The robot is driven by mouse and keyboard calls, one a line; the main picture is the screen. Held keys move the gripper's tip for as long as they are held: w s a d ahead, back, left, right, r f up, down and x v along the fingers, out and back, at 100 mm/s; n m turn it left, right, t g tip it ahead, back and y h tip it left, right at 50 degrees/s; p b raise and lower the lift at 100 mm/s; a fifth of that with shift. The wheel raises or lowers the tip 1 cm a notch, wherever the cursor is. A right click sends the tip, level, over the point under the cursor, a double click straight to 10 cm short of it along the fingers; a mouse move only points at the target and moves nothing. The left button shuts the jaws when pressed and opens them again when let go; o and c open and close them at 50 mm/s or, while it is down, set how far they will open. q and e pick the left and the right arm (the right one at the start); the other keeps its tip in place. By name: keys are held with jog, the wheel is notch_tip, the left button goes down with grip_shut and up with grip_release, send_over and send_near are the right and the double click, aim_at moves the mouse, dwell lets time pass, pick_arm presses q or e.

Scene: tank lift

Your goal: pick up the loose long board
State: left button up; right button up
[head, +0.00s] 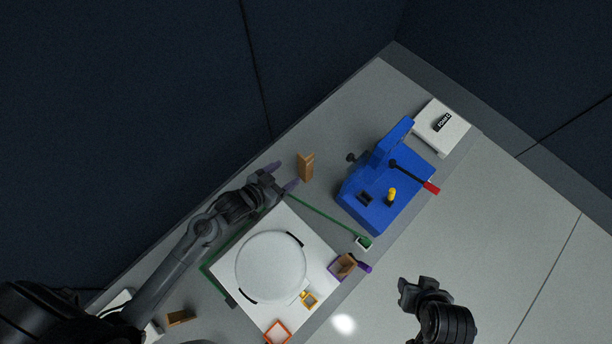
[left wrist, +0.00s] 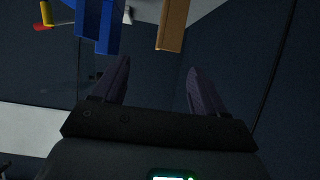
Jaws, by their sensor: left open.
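A tan wooden board (head: 305,167) stands on the grey bench near its back edge, just right of my left gripper. It also shows in the left wrist view (left wrist: 172,25), at the top, beyond the fingertips and nearer the right finger. My left gripper (head: 285,177) is open and empty, its two fingers pointing toward the board with a small gap left. The fingers (left wrist: 158,67) are spread wide in the left wrist view. My right gripper (head: 413,290) is a dark shape off the bench's front side; its jaws are unclear.
A blue machine (head: 378,205) with a red-tipped lever stands right of the board. A white plate with a round lid (head: 270,265) lies below my left arm. A green strip (head: 325,214) runs beside it. Another brown block (head: 180,317) lies lower left. A white box (head: 441,127) stands far right.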

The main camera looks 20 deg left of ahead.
pick_arm(q)
jog(key=b, duration=0.6)
send_near(302, 169)
jog(key=w, duration=0.2)
jog(key=shift+t, duration=0.3)
jog(key=b+x, duration=0.1)
jog(key=x, duration=0.3)
jog(key=f+b+x, duration=0.1)
jog(key=x, duration=0.1)
jog(key=shift+s+d+b, duration=0.15)
jog(key=shift+s+b, duration=0.1)
jog(key=shift+b, duration=0.1)
jog(key=shift+w+d+f+b, duration=0.2)
jog(key=shift+w+f+b, duration=0.1)
jog(key=shift+w, duration=0.1)
jog(key=b+x, duration=0.1)
jog(key=x, duration=0.3)
jog(key=shift+w+d+r, duration=0.1)
jog(key=shift+d+r, duration=0.1)
pick_arm(e)
notch_tip(302, 169, down, 13)
jog(key=shift+a, duration=0.1)
pick_arm(q)
jog(key=shift+c, duration=0.6)
jog(key=c, duration=0.9)
